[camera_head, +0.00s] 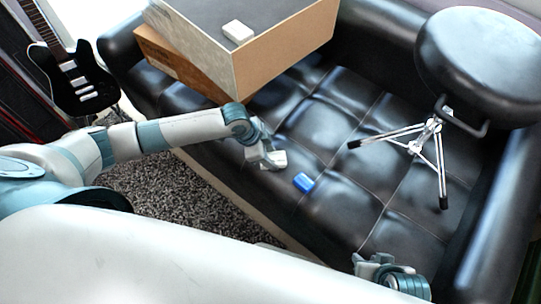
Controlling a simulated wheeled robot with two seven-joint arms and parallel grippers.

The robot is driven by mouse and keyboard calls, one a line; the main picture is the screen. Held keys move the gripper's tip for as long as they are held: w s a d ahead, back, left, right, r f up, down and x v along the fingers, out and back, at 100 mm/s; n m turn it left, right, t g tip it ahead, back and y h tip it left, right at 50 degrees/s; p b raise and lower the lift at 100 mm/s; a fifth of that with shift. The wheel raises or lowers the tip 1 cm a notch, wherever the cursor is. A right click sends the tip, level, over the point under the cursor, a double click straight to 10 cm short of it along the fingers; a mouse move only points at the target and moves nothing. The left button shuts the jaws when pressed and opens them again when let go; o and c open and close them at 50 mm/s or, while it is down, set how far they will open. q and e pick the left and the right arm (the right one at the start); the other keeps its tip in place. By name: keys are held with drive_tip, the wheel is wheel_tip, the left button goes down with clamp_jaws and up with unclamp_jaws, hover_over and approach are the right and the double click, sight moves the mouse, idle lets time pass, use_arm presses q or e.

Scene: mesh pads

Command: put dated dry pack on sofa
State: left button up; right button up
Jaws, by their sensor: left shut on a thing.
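My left gripper (268,158) reaches in over the black leather sofa (335,215) and is shut on a small white pack (279,159). The pack is at the fingertips, low over the seat near its front edge; I cannot tell whether it touches the seat. Any date on the pack is too small to read, so I cannot confirm it is the dated dry pack. My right gripper (366,263) is at the bottom right, by the sofa's front; its finger opening is unclear.
A small blue object (304,182) lies on the seat right of my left gripper. A large box (285,50) with another white item (238,31) on top stands on the sofa. A black stool (480,65) with chrome legs rests there too. A guitar (75,75) stands left.

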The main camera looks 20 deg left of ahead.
use_arm(q)
drive_tip(key=shift+f, duration=0.1)
drive_tip(key=o, duration=1.1)
drive_tip(key=shift+c, duration=0.2)
drive_tip(key=shift+a+r, duration=0.2)
drive_tip(key=shift+r, duration=0.45)
drive_tip(key=p+v, duration=0.1)
drive_tip(key=v, duration=1)
drive_tip(key=shift+p, duration=0.35)
use_arm(e)
drive_tip(key=shift+s+d+g+h, duration=0.2)
drive_tip(key=shift+s+d+g, duration=0.15)
drive_tip(key=shift+d, duration=0.25)
drive_tip(key=shift+s+d+g+h, duration=0.2)
drive_tip(key=shift+s+d+g, duration=0.05)
drive_tip(key=shift+s+d, duration=0.25)
use_arm(q)
drive_tip(key=shift+s+f, duration=0.1)
use_arm(e)
drive_tip(key=shift+w+r, duration=0.1)
drive_tip(key=shift+w, duration=0.1)
use_arm(q)
drive_tip(key=shift+d, duration=0.1)
use_arm(e)
drive_tip(key=shift+s, duration=0.1)
